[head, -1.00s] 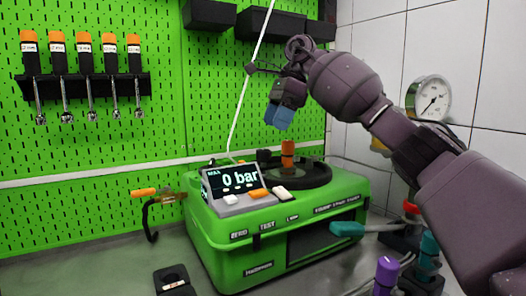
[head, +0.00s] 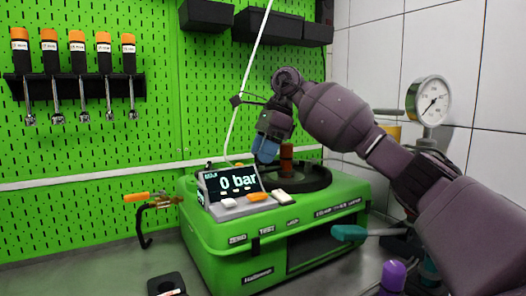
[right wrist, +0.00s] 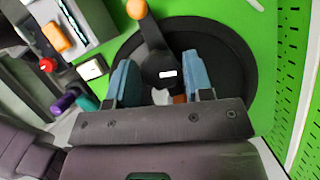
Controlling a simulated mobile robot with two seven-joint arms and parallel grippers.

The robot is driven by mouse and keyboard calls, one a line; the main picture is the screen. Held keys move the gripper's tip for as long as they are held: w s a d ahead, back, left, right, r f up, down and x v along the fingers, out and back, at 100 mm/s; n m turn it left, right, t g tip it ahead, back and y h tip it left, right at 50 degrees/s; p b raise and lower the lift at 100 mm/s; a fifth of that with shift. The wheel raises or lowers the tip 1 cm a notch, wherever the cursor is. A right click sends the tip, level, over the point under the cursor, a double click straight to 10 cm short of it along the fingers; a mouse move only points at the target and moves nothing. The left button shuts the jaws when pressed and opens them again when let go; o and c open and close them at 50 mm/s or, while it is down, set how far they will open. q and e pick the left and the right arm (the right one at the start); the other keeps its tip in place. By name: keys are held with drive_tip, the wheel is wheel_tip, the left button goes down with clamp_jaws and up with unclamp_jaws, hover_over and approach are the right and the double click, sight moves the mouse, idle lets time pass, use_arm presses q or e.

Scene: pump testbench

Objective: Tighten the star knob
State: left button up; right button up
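My right gripper (head: 266,148) is above the black round disc (head: 300,181) on the green pump unit, just left of an upright orange-brown handle (head: 286,157). In the right wrist view my right gripper (right wrist: 159,68) is open, its two blue fingers apart. The hub of a black crank arm (right wrist: 158,68) appears between them, over the disc; contact cannot be told. The crank's orange end (right wrist: 137,9) points away from the fingers. I cannot clearly make out a star-shaped knob in either view. My left gripper is not in view.
The green pump unit (head: 245,250) carries a display (head: 232,184) reading 0 bar. A teal lever (head: 348,232) sticks out at its right front. A purple knob (head: 393,274) stands at lower right, a pressure gauge (head: 430,100) at right. Tools hang on the green pegboard (head: 160,110).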

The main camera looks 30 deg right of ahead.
drive_tip(key=c, duration=0.5)
drive_tip(key=shift+c, duration=0.2)
drive_tip(key=shift+r, duration=0.1)
